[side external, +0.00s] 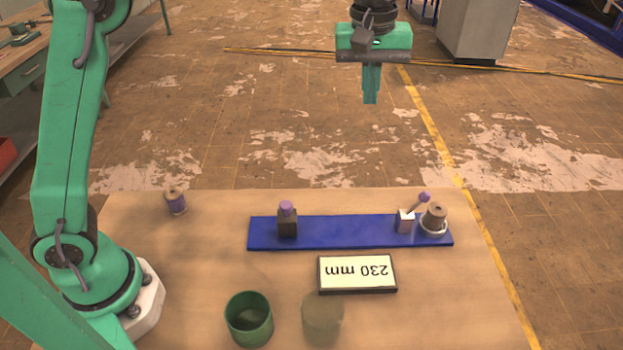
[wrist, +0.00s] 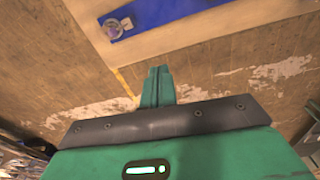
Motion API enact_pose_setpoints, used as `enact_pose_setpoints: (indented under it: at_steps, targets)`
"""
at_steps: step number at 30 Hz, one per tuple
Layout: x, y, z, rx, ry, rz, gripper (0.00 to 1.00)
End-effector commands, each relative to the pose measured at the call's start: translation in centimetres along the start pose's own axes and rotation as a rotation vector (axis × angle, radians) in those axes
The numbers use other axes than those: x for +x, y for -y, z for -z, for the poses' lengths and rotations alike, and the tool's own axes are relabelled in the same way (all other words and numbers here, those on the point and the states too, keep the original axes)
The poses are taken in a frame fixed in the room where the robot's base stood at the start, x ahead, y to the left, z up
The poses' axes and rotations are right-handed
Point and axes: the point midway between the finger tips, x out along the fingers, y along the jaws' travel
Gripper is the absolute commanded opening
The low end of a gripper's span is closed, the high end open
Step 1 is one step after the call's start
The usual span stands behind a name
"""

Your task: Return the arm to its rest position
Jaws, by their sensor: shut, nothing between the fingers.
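My gripper (side external: 371,84) hangs high above the far side of the table in the side external view, its green fingers pointing down and closed together. Nothing is between the fingers. In the wrist view the closed fingers (wrist: 158,84) point toward the table edge, with bare floor behind them. My gripper is well apart from everything on the table (side external: 180,265).
A blue base (side external: 345,232) carries a dark block with a purple top (side external: 287,220), a lever with a purple knob (side external: 407,218) and a brown spool-like piece (side external: 436,216). Nearby are another spool (side external: 175,201), a display reading "230 mm" (side external: 357,272) and a green cup (side external: 249,320).

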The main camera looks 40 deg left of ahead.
Motion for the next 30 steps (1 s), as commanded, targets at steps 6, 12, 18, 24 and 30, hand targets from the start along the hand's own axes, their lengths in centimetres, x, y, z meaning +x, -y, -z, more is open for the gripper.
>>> enact_pose_setpoints:
  at_steps: [6,12,18,24,30]
  targets:
    - [-2.2,4.9,0.0,0.096,-0.042,-0.049,0.00]
    - [-3.3,9.3,-0.5,0.188,-0.087,-0.086,0.00]
    - [-3.7,13.7,-1.5,0.278,-0.140,-0.114,0.00]
    - [-3.3,18.0,-2.9,0.369,-0.198,-0.132,0.00]
    - [-2.2,22.1,-4.6,0.459,-0.261,-0.141,0.00]
